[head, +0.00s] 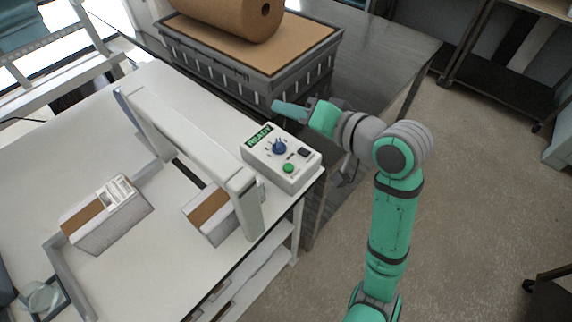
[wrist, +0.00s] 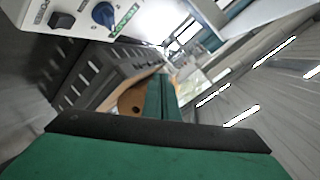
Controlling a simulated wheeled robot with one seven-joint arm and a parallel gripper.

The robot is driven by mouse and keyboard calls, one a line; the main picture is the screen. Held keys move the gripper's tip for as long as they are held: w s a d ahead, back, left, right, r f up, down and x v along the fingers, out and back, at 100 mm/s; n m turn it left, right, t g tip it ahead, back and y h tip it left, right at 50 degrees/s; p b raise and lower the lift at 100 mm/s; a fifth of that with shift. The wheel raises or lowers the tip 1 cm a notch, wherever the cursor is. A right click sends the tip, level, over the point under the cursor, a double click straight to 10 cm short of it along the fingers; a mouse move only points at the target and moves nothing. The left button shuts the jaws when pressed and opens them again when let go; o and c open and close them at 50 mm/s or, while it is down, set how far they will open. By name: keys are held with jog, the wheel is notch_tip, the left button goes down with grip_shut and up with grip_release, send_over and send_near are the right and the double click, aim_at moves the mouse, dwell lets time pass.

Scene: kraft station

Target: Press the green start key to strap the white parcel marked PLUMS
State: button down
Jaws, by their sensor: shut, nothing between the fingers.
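The control box (head: 267,169) stands at the right end of the white bench. It has a READY display (head: 258,135), a blue knob (head: 279,147), a dark switch (head: 304,153) and the green start key (head: 288,168). My gripper (head: 276,106) is shut and empty, above and behind the box, apart from the key. In the wrist view its fingers (wrist: 160,80) are together; the blue knob (wrist: 103,14) and dark switch (wrist: 62,20) show, but I cannot make out the green key. One white parcel with a brown band (head: 209,211) lies partly under the arch. No PLUMS marking is readable.
The white arch (head: 185,140) rises beside the box. Another white parcel (head: 112,222) with a brown band lies on the bench at left. A grey crate (head: 262,84) bearing a brown roll (head: 228,15) stands behind. Open floor lies to the right.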

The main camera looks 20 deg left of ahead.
aim_at(288, 168)
jog(key=shift+s+d+f+n+g+h, duration=0.2)
jog(key=shift+s+d+n+g+h, duration=0.65)
jog(key=shift+s+h, duration=0.3)
jog(key=shift+s+d+f+n+g+h, duration=0.2)
jog(key=shift+s+d+n+g+h, duration=0.45)
jog(key=shift+s+d+g+h, duration=0.35)
jog(key=shift+s+a, duration=0.1)
jog(key=shift+t, duration=0.25)
jog(key=shift+f, duration=4.4)
jog(key=shift+f, duration=0.1)
jog(key=shift+f, duration=0.3)
jog(key=shift+f, duration=0.45)
jog(key=shift+r, duration=0.9)
